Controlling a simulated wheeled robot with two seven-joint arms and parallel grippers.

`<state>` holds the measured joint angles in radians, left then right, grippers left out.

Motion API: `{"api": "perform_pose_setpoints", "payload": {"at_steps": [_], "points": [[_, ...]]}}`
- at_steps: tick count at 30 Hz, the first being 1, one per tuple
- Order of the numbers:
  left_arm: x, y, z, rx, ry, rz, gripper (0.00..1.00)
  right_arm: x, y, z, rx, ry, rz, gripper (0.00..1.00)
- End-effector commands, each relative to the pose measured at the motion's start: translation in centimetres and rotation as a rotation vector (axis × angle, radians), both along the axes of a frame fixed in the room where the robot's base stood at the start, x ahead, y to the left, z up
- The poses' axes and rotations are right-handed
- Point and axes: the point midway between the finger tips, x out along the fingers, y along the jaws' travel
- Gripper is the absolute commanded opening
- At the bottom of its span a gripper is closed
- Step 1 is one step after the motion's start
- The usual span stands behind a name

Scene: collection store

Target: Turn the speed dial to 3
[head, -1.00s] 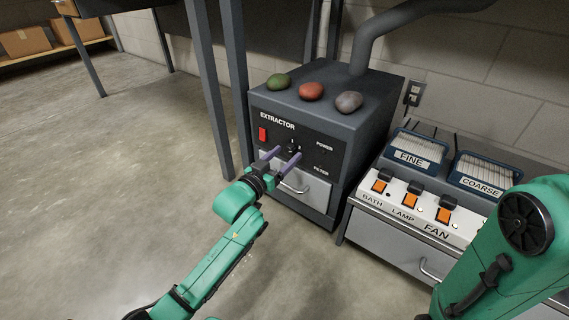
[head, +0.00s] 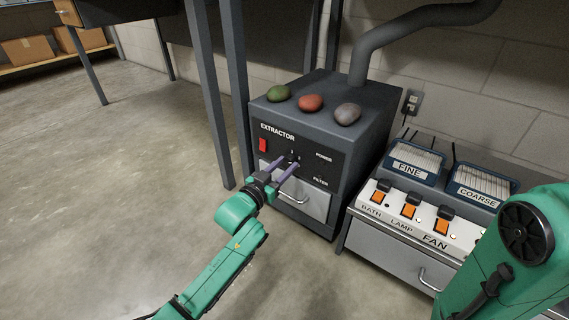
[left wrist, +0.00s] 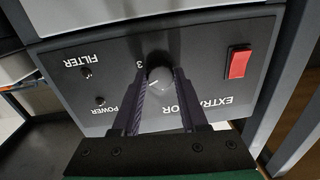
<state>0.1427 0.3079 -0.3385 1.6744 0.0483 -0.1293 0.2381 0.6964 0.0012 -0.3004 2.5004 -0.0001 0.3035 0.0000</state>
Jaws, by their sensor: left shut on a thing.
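The dark speed dial (left wrist: 160,79) is on the front panel of the grey extractor (head: 330,112). In the left wrist view, which shows the panel upside down, a pale mark shows on the dial and a printed 3 lies just beside the left-hand finger. The other numbers are hidden. My left gripper (head: 288,163) faces the panel, its two purple fingers on either side of the dial. In the left wrist view the gripper (left wrist: 160,71) is shut on the dial. My right arm shows at the right edge, but its gripper is out of view.
A red switch (head: 263,145) is left of the dial; the power and filter labels are to its right. A drawer with a handle (head: 296,199) is below. Three stones (head: 311,102) lie on top. A switch panel (head: 437,225) stands at right. Open floor lies left.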

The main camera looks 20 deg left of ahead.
Motion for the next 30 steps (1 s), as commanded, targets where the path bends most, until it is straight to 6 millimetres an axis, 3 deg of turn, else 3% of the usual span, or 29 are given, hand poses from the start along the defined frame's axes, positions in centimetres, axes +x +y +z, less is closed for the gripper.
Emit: {"api": "perform_pose_setpoints", "payload": {"at_steps": [12,30], "points": [[0.0,0.0,0.2,0.331,-0.128,-0.001,0.00,0.6,0.0,2.9,0.001,0.017,0.000,0.00],[0.0,0.0,-0.2,0.767,-0.304,-0.002,0.00,0.7,0.0,3.8,0.002,0.015,0.000,0.00]]}}
